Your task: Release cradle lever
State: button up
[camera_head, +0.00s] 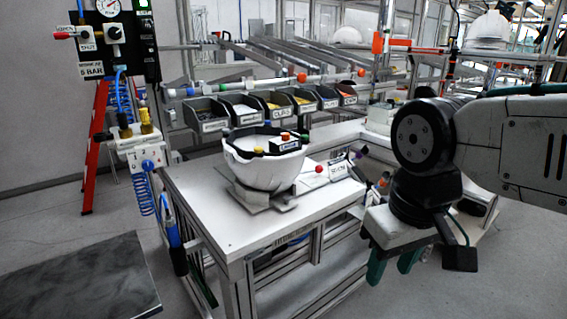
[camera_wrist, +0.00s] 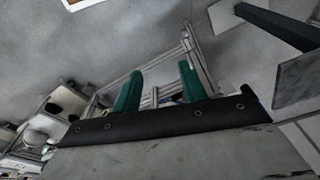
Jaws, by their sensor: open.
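A white helmet shell (camera_head: 262,165) rests open side up in a grey cradle (camera_head: 262,200) on the white workbench top (camera_head: 205,205). A small red ball knob (camera_head: 319,168) shows just right of the shell, beside a small labelled plate (camera_head: 338,171); it looks like the lever's end, but its arm is too small to make out. My gripper (camera_head: 393,266) is open and empty, pointing down off the bench's right side, apart from the cradle. Its green fingers also show spread in the wrist view (camera_wrist: 160,82), where cradle and lever cannot be made out.
Several labelled bins (camera_head: 258,107) line the bench's back. A pneumatic panel (camera_head: 140,150) with blue hoses stands at the left edge. Colored knobs (camera_head: 384,179) stick out near the bench's right edge, close to my arm. Open floor lies right of the bench.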

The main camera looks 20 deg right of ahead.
aim_at(319, 168)
jog(key=k, duration=0.65)
jog(key=z, duration=0.6)
jog(key=i, duration=1.75)
jog(key=u, duration=0.6)
